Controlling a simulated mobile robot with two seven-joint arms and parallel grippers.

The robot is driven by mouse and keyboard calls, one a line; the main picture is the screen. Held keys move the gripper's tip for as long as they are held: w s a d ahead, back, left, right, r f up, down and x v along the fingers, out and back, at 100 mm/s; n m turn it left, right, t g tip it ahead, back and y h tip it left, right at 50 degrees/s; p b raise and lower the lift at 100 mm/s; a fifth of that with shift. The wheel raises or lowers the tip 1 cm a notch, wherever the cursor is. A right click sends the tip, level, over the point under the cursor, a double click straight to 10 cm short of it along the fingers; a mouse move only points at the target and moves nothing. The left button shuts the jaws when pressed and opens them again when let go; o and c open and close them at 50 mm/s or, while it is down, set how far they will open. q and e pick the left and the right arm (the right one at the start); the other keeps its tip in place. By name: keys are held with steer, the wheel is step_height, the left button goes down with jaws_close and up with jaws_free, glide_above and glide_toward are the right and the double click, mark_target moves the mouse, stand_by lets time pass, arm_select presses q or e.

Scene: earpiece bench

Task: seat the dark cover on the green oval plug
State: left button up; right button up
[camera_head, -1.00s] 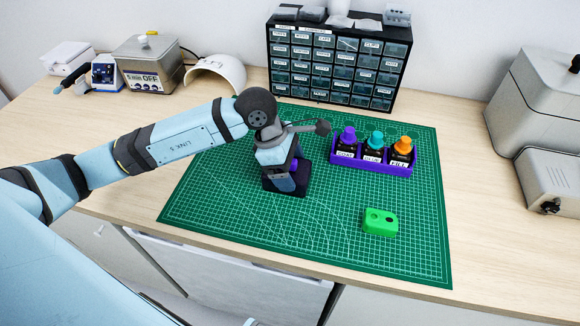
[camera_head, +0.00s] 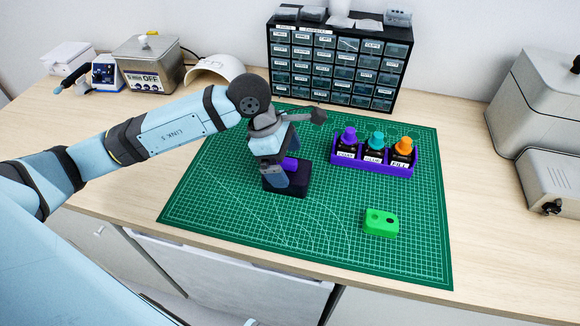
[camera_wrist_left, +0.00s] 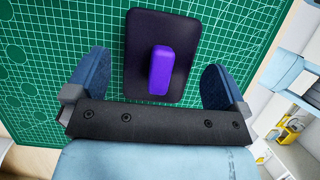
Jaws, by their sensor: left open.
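A bright purple upright block (camera_head: 291,163) stands on a dark, rounded rectangular base (camera_head: 299,188) on the mat. In the left wrist view, the block (camera_wrist_left: 161,70) rises from the middle of the dark base (camera_wrist_left: 190,28). My left gripper (camera_wrist_left: 155,64) is open, with one blue finger on each side of the block and a gap to it on both sides. The gripper (camera_head: 279,178) partly hides the base in the head view. I cannot identify a separate dark cover.
A purple rack (camera_head: 371,165) holds three bottles with purple, teal and orange caps. A drawer cabinet (camera_head: 338,60) stands behind the green mat (camera_head: 230,215). Grey machines (camera_head: 540,100) stand at the right. The mat around the green piece is clear.

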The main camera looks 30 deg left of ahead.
arm_select(q)
steer(key=v, duration=1)
steer(key=shift+a+r, duration=0.2)
steer(key=shift+r, duration=0.1)
steer(key=shift+s, duration=0.1)
